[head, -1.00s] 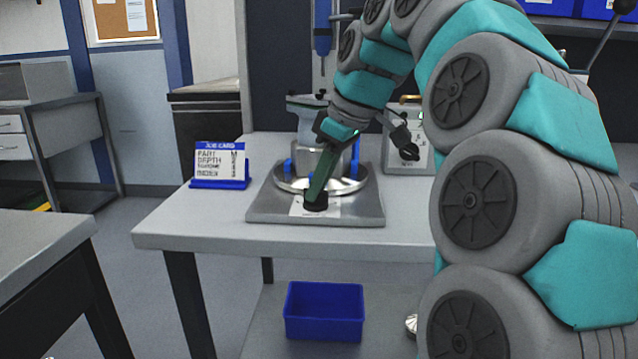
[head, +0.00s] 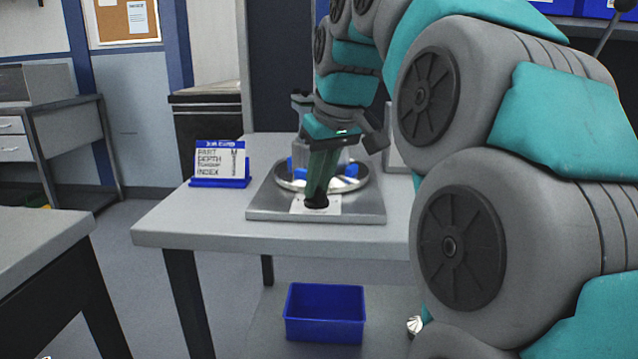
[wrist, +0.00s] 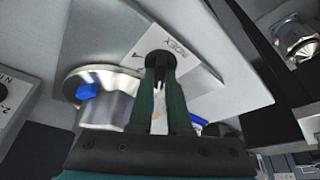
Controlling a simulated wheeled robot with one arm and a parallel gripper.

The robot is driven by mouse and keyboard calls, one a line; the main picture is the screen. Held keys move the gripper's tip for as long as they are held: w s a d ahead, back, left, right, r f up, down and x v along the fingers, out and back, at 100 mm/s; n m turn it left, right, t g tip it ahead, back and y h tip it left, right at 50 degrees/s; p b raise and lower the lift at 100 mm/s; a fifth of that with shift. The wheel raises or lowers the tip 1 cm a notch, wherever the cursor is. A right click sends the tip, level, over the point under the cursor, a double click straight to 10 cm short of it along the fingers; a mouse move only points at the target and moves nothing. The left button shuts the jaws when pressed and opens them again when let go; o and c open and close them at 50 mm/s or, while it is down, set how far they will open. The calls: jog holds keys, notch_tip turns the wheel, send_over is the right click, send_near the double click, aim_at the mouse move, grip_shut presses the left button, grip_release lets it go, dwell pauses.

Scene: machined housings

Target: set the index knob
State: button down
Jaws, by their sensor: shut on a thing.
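The black index knob (head: 316,201) sits on a white label plate (head: 331,207) at the front of the grey base plate (head: 260,208). It also shows in the wrist view (wrist: 160,61), at the tips of the fingers. My gripper (head: 318,192) reaches down from above with its green fingers shut on the knob. The wrist view shows the two fingertips (wrist: 160,72) on either side of it. A round metal fixture (head: 284,179) with blue clamps stands behind, partly hidden by my gripper.
A job card (head: 221,163) in a blue stand is at the left of the table (head: 190,223). A blue bin (head: 325,314) sits below the table. A grey box behind the fixture is mostly hidden by my arm. The table's left front is clear.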

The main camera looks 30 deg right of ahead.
jog(key=shift+m+h, duration=0.4)
jog(key=shift+m, duration=0.7)
jog(key=c, duration=0.9)
grip_release()
jog(key=shift+o, duration=0.2)
jog(key=v, duration=0.7)
jog(key=shift+r+p, duration=0.35)
jog(key=shift+r, duration=0.1)
jog(key=shift+s+a, duration=0.1)
jog(key=shift+s, duration=0.05)
